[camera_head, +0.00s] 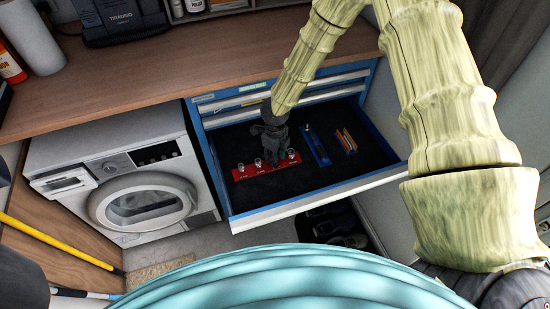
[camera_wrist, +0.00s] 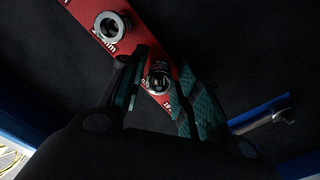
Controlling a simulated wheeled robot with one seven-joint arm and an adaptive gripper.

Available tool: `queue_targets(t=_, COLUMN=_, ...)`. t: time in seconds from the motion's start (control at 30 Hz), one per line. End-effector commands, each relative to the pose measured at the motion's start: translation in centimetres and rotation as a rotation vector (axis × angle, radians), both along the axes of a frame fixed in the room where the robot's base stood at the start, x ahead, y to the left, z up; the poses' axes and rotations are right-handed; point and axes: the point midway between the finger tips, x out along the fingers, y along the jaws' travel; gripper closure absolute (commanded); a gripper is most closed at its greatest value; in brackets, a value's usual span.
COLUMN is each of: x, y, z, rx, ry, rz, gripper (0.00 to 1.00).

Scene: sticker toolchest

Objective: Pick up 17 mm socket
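A red socket rail (camera_head: 250,174) lies in the open drawer with silver sockets standing on it. It crosses the wrist view (camera_wrist: 78,8) diagonally. My gripper (camera_head: 274,161) reaches down over the rail and hides part of it. In the wrist view, my gripper's fingers (camera_wrist: 163,72) are apart, one on each side of a socket (camera_wrist: 159,77). I cannot tell whether they touch it. Another socket (camera_wrist: 113,29) stands on the rail beyond the left finger. Its printed label ends in "mm"; the sizes are not clearly readable, so I cannot tell which socket is the 17 mm one.
The blue drawer (camera_head: 330,197) has a black floor with free room in front of the rail. A blue holder (camera_head: 317,148) and orange-handled tools (camera_head: 346,141) lie to the right. A wooden counter (camera_head: 170,75) is behind, and a washing machine (camera_head: 110,160) stands left.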

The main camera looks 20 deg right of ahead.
Motion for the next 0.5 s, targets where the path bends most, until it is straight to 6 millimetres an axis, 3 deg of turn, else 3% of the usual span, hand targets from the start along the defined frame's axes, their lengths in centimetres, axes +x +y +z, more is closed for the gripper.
queue_targets(t=0.03, x=0.0, y=0.0, z=0.0, rx=0.0, ry=0.0, rz=0.0, gripper=0.68)
queue_targets(t=0.2, x=-0.02, y=-0.03, z=0.01, rx=0.0, ry=0.0, rz=0.0, gripper=0.99)
queue_targets(t=0.5, x=0.0, y=-0.05, z=0.08, rx=0.0, ry=0.0, rz=0.0, gripper=1.0)
